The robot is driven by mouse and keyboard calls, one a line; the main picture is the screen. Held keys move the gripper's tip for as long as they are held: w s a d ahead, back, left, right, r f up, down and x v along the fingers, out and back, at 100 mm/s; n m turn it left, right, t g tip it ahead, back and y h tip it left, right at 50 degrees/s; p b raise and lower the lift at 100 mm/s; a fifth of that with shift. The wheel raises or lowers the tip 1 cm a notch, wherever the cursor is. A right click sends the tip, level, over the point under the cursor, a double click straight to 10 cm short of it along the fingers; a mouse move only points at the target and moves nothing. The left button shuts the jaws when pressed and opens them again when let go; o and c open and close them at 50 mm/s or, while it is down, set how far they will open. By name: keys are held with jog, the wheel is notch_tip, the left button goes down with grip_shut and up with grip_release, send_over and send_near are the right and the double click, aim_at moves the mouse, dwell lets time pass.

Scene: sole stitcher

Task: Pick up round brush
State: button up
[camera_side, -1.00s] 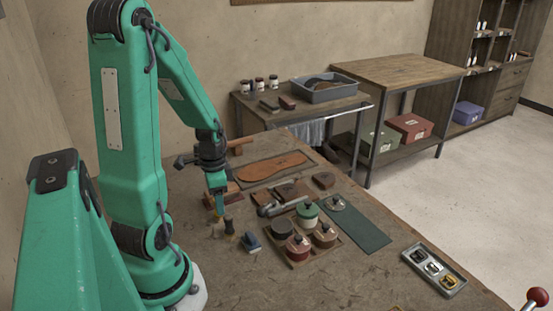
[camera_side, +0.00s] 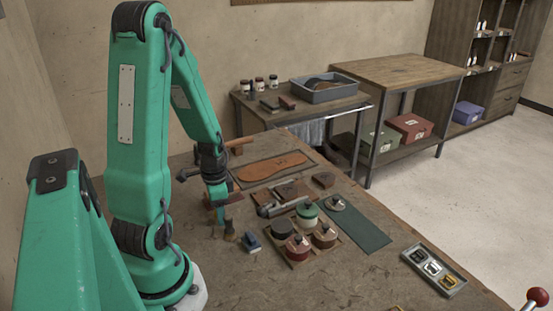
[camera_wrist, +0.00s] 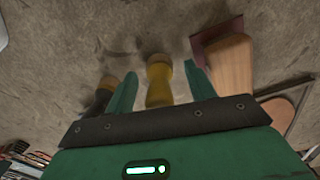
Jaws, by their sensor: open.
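The round brush (camera_wrist: 158,82) appears to be the upright yellowish piece with a rounded tan top in the wrist view. It stands between the two green fingers of my gripper (camera_wrist: 160,90), with a gap visible on each side. In the side view my gripper (camera_side: 216,196) points down over the small upright tools at the bench's near left. One of them (camera_side: 229,230), brownish, stands just beside the fingertips; I cannot tell for certain whether it is the same brush. My gripper is open and holds nothing.
A dark tool with a yellowish end (camera_wrist: 104,92) lies just left of the left finger.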

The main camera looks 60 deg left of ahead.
jog(key=shift+c, duration=0.4)
jog(key=c, duration=1)
jog(key=shift+r, duration=0.15)
jog(key=shift+r, duration=4.9)
